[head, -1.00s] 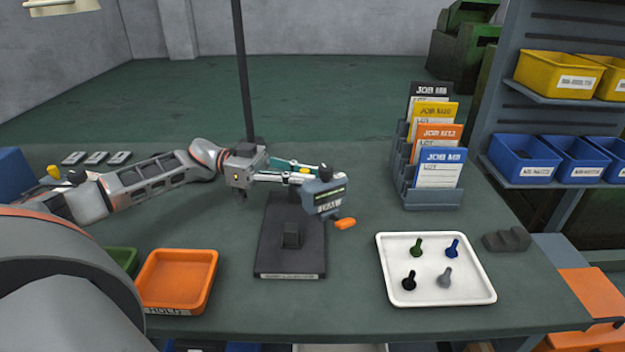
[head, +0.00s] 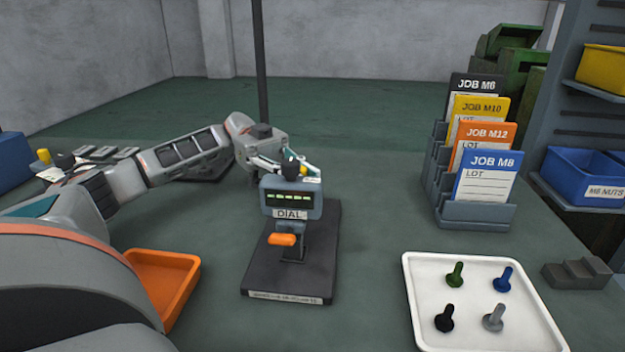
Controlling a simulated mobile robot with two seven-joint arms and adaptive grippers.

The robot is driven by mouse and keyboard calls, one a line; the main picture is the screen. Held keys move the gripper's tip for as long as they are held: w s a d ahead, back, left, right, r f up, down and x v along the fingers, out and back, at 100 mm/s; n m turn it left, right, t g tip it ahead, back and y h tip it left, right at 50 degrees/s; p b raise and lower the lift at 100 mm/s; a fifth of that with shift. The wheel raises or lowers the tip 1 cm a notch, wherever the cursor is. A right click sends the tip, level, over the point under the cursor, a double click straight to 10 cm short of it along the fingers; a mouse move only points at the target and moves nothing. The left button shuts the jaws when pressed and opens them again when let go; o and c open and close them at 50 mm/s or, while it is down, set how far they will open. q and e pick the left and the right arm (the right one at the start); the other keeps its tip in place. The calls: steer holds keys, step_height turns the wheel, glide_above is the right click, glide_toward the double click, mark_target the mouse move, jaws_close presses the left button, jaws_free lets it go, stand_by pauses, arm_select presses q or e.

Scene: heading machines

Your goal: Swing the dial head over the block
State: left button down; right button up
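The dial head (head: 290,198) is a grey-blue box with a lit green display and a DIAL label. It faces me above the dark base plate (head: 320,280). The small dark block (head: 294,250) stands on the plate, directly below the head in the head view and partly hidden by an orange lever (head: 282,239). I cannot tell the exact height gap. My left gripper (head: 288,166) is at the back and top of the head, with its fingertips partly hidden there. Whether it is shut on anything does not show. My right gripper is out of view.
A white tray (head: 415,300) with several bolts is at the right front. A rack of job cards (head: 477,212) stands behind it. An orange bin (head: 165,285) is at the left, partly behind my arm. A grey stepped block (head: 577,273) lies at the far right.

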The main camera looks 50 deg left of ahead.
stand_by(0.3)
arm_select(q)
steer(key=c, duration=2)
jaws_free()
steer(key=shift+a, duration=0.1)
steer(key=shift+w+a, duration=0.25)
steer(key=shift+a, duration=1.7)
steer(key=shift+w+a, duration=0.2)
steer(key=shift+a, duration=1.75)
steer(key=shift+w+a, duration=0.25)
steer(key=shift+a, duration=1.7)
